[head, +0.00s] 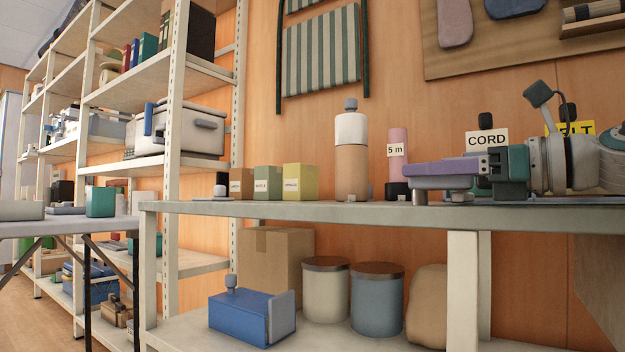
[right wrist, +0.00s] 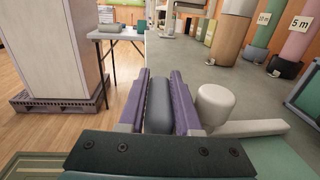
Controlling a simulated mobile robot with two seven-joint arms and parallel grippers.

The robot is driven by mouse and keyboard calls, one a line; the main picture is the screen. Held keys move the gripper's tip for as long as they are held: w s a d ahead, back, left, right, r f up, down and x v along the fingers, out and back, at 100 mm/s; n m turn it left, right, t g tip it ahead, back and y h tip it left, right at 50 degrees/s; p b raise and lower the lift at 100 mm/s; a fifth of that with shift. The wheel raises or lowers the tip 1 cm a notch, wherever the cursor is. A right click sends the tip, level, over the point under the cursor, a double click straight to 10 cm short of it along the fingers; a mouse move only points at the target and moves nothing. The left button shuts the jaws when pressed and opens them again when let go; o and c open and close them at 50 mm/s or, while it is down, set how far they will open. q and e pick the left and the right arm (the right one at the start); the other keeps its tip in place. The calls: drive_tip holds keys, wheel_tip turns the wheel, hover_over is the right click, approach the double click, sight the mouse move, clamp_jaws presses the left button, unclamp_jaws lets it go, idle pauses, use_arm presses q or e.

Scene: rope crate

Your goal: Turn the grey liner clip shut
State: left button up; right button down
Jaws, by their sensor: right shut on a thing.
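My right gripper (head: 418,176) reaches in from the right in the head view, its purple fingers just above the grey bench top. In the right wrist view its two purple fingers (right wrist: 160,76) are shut on a grey rounded bar, which I take for the grey liner clip (right wrist: 160,108). The bar lies lengthwise between the fingers. What it is fixed to is hidden by the gripper. In the head view the fingers hide the clip, so I cannot tell how far it is turned. My left gripper is not in view.
A pale round knob (right wrist: 215,104) stands close beside the right-hand finger. Behind the gripper on the bench (head: 300,212) stand a pink roll (head: 398,145), a CORD sign (head: 487,139) and a tan-and-white bottle (head: 351,160). Small boxes (head: 268,182) stand farther left, with free bench between.

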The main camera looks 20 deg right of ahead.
drive_tip(key=c, duration=0.8)
unclamp_jaws()
drive_tip(key=shift+o, duration=1)
